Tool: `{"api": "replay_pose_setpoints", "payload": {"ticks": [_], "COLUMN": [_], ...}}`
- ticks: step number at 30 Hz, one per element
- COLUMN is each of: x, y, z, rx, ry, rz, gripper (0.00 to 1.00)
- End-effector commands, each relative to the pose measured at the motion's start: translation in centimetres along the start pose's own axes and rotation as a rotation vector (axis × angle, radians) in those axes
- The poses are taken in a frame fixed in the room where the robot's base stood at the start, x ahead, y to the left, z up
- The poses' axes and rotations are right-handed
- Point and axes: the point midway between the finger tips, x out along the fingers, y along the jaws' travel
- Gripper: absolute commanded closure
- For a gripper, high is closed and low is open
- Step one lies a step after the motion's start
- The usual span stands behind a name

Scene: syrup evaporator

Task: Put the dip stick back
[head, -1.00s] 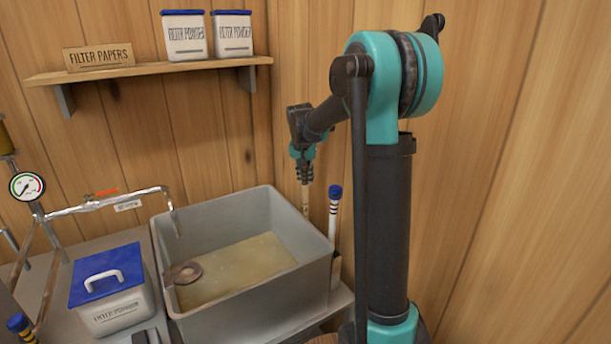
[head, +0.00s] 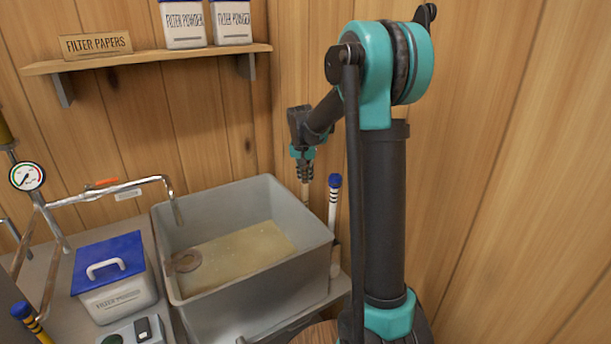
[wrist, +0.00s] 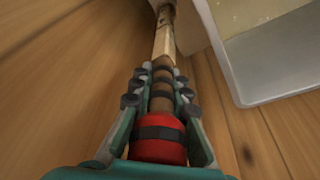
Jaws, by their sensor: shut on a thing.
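My gripper (head: 305,178) is shut on a dip stick (head: 305,195) behind the right rear side of the grey tub. In the wrist view, the stick has a red end with a dark band (wrist: 160,140) near the palm. Its pale wooden shaft (wrist: 164,42) runs between the fingers, away from the palm. In the head view it points down, and its lower part is hidden behind the tub's rim. In the wrist view, the shaft's far end reaches a pale shape (wrist: 186,28) beside the tub; I cannot tell whether it is inside it.
The grey tub (head: 255,277) of cloudy liquid stands left of my gripper. A white stick with a blue cap (head: 333,205) stands close on the right. The wooden wall (head: 290,60) is close behind. A blue-lidded container (head: 118,297) and pipework (head: 110,190) are left.

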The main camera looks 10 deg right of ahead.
Motion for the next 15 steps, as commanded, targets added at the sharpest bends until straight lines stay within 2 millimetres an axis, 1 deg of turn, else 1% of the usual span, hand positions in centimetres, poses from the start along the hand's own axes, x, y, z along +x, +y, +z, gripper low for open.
{"api": "replay_pose_setpoints", "payload": {"ticks": [2, 3, 9, 15], "x": [-0.01, -0.01, -0.02, -0.02], "y": [0.0, 0.0, -0.01, -0.01], "z": [-0.01, -0.01, -0.01, -0.01], "rx": [0.0, 0.0, 0.0, 0.0], "ry": [0.0, 0.0, 0.0, 0.0], "rz": [0.0, 0.0, 0.0, 0.0], "gripper": [1.0, 0.83, 0.6, 0.6]}}
